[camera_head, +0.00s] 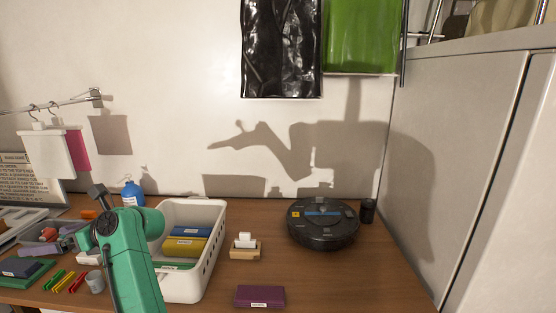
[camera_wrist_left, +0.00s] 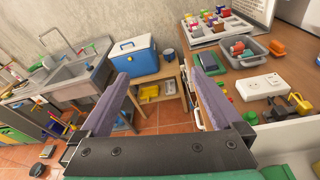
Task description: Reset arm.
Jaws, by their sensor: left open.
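My left arm (camera_head: 135,265) is green and rises from the bottom edge in the head view. It bends over the left part of the wooden table. My left gripper (camera_head: 55,240) points to the left, over the grey tray area. In the left wrist view its two purple fingers stand wide apart, and the left gripper (camera_wrist_left: 160,70) is open with nothing between the fingers. My right gripper is in neither view.
A white basket (camera_head: 212,262) with books stands close beside my left arm. A blue bottle (camera_head: 132,192) is behind it. A black robot vacuum (camera_head: 322,226) and a purple box (camera_head: 260,296) lie right. A blue cooler (camera_wrist_left: 134,57) shows in the wrist view. The table's front right is clear.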

